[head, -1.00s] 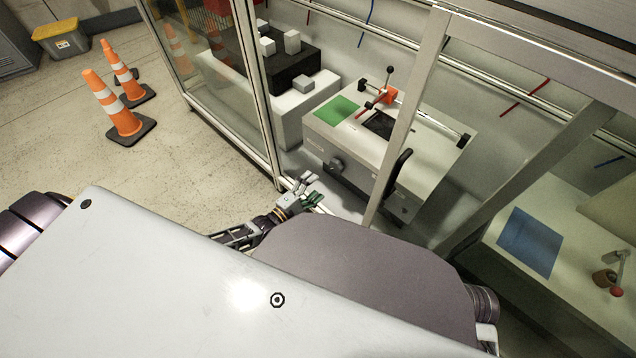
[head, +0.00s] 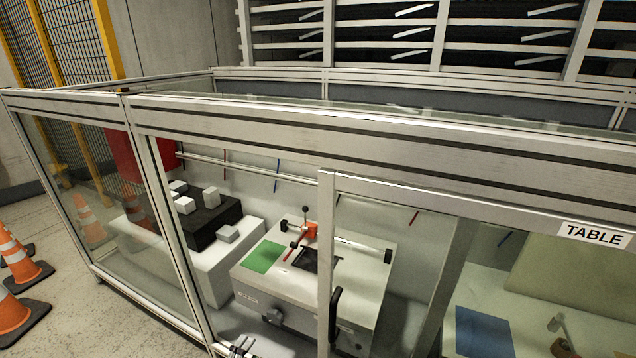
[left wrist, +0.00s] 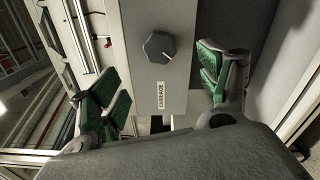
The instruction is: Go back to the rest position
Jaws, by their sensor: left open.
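My left gripper (left wrist: 163,88) is open, its two green-padded fingers spread wide, with nothing held between them. In the left wrist view a grey panel with a dark knob (left wrist: 160,46) and a "CARRIAGE" label shows beyond and between the fingers, apart from them. The white machine (head: 255,289) with a green patch, a red-orange clamp and a front knob stands inside. My right gripper is in neither view.
A metal-framed glass enclosure (head: 250,122) surrounds the machine; a frame post (head: 326,260) stands in front of it. A black block with white cubes (head: 211,197) is at its left. A blue sheet (head: 484,333) lies at lower right. Orange cones (head: 22,268) stand on the floor at left.

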